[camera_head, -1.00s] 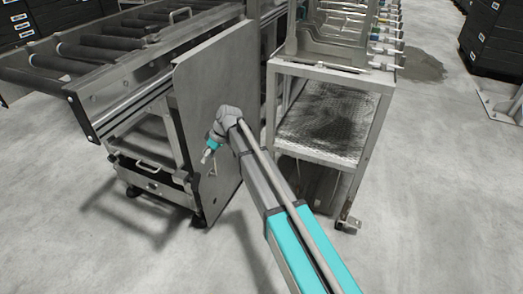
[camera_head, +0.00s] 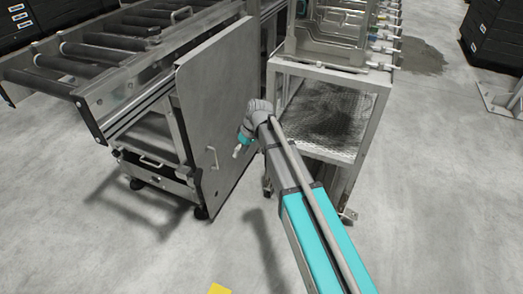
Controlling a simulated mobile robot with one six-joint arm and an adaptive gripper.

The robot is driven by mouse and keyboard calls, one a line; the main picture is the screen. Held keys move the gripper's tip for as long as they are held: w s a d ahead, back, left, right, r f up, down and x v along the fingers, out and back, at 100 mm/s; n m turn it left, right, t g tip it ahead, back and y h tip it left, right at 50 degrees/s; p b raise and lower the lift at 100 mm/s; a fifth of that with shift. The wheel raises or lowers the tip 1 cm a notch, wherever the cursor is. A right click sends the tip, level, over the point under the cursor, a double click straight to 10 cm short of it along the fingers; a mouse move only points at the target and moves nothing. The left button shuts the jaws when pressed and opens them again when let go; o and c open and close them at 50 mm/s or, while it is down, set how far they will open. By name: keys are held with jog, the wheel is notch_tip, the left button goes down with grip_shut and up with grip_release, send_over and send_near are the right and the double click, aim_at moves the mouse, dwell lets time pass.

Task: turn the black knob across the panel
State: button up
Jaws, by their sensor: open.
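A grey metal panel (camera_head: 215,95) stands upright at the end of the roller conveyor. A small handle-like fitting (camera_head: 212,157) sits low on its face; I cannot tell whether it is the black knob, and no other knob shows clearly. My gripper (camera_head: 237,153) is small in the picture, at the end of my arm, just right of the fitting. It points down and left and looks empty. In the picture it overlaps the panel's right part, and a gap to the fitting shows. The exact depth between them is unclear.
A roller conveyor (camera_head: 75,62) is at the left. A metal stand (camera_head: 325,148) with a mesh shelf is close at the right of my arm. Dark cabinets (camera_head: 492,40) stand far right. A yellow patch (camera_head: 219,289) lies at the bottom edge. The floor in front is clear.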

jog(key=s+d+r+m+h+p, duration=0.1)
jog(key=s+d+r+m+p, duration=0.1)
jog(key=d, duration=0.5)
jog(key=shift+s+d+r+p, duration=0.2)
jog(key=shift+s+r+p, duration=0.1)
jog(key=shift+s, duration=0.25)
jog(key=s+d+m+h, duration=0.1)
jog(key=s+d+m, duration=0.2)
jog(key=s+d, duration=0.3)
jog(key=s+d+m+h, duration=0.2)
jog(key=s+d+m, duration=0.2)
jog(key=d, duration=0.8)
jog(key=s, duration=0.2)
jog(key=shift+s+d+f+t, duration=0.15)
jog(key=shift+s+f+t, duration=0.25)
jog(key=shift+s, duration=0.1)
